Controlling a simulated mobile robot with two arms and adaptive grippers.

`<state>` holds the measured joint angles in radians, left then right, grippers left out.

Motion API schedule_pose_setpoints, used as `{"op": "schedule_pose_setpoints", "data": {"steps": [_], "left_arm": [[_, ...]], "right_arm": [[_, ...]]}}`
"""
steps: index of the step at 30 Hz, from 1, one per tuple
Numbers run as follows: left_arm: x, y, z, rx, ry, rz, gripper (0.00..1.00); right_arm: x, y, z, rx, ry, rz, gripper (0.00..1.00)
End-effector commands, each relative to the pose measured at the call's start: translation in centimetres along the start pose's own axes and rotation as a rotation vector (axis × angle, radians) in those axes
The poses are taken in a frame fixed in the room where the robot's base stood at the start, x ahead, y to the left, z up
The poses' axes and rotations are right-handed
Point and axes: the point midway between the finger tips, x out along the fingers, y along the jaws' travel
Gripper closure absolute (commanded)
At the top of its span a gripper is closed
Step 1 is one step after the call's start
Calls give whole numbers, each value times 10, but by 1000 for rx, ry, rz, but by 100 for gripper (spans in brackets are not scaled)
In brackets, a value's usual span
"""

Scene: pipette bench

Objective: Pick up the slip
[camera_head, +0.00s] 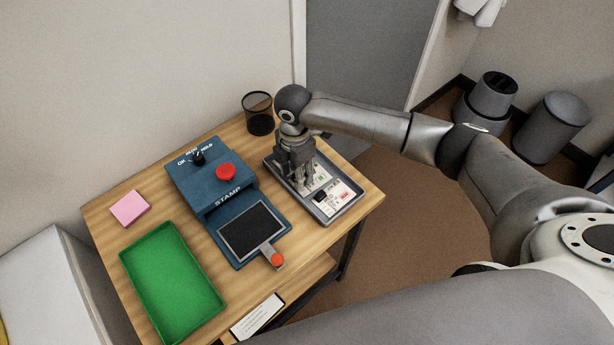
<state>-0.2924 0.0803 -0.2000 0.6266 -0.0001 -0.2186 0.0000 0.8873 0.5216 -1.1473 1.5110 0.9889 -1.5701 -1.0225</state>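Printed white slips lie in a grey tray (352,204) at the right side of the wooden table. One slip (337,198) shows in the near part of the tray, and another (321,178) is partly hidden beside my gripper. My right gripper (306,190) points down over the tray, with its fingertips at or just above the slips. I cannot tell whether the fingers touch a slip or how far apart they are. My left gripper is out of view.
A blue stamp machine (189,179) with a red button (225,172) and a dark pad (246,230) stands left of the tray. A green tray (172,283), pink pad (130,208) and black mesh cup (259,117) are also on the table (104,231).

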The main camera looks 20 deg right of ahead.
Motion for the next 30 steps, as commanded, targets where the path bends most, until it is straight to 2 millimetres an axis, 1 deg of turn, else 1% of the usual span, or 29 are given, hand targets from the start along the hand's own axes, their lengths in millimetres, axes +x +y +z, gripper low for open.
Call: {"op": "schedule_pose_setpoints", "data": {"steps": [1,2,9,10,11,19,23,26,30], "left_arm": [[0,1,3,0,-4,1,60],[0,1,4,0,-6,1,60],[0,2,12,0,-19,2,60],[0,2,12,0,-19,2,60],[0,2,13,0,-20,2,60],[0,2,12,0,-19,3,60],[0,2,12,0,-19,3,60],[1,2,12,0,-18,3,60],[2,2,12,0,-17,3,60]], "right_arm": [[0,0,0,0,0,0,61],[0,0,0,0,0,0,63],[0,0,0,0,0,0,94],[0,0,0,0,0,0,98],[0,0,0,0,0,0,99],[-1,0,0,0,0,0,100],[-5,0,0,0,0,1,100],[-13,1,0,0,1,3,100],[-35,1,0,0,1,3,100]]}}
